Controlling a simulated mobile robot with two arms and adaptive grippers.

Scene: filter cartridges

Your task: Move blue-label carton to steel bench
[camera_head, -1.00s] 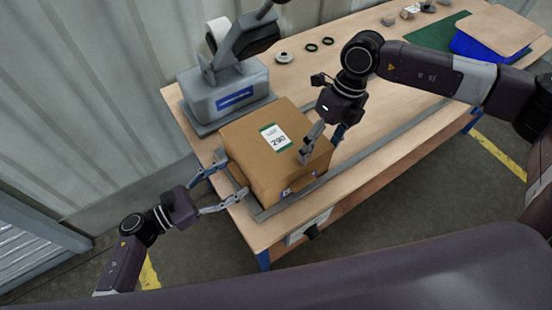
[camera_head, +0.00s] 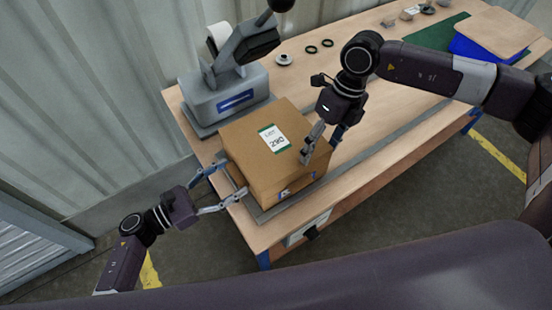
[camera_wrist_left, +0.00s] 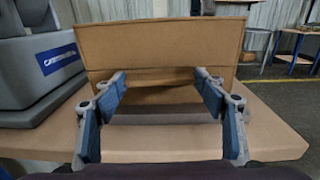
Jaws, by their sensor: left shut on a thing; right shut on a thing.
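The brown carton (camera_head: 255,150) is at the near left end of the wooden-topped bench (camera_head: 385,140). Its top has a white, green-edged label reading 290, and a small blue mark shows on its near side. My left gripper (camera_head: 233,179) is shut on the carton's left side; in the left wrist view its fingers (camera_wrist_left: 160,75) reach below the overhanging upper part of the carton (camera_wrist_left: 160,45). My right gripper (camera_head: 320,148) is shut on the carton's right side, with one finger over the top edge. I cannot tell whether the carton's underside touches the bench.
A grey machine (camera_head: 225,95) with a blue plate stands close behind the carton. Black rings (camera_head: 311,49), a green mat (camera_head: 437,33) and a blue tray (camera_head: 468,48) lie farther along the bench. A corrugated wall is behind; a grey strip runs along the front edge.

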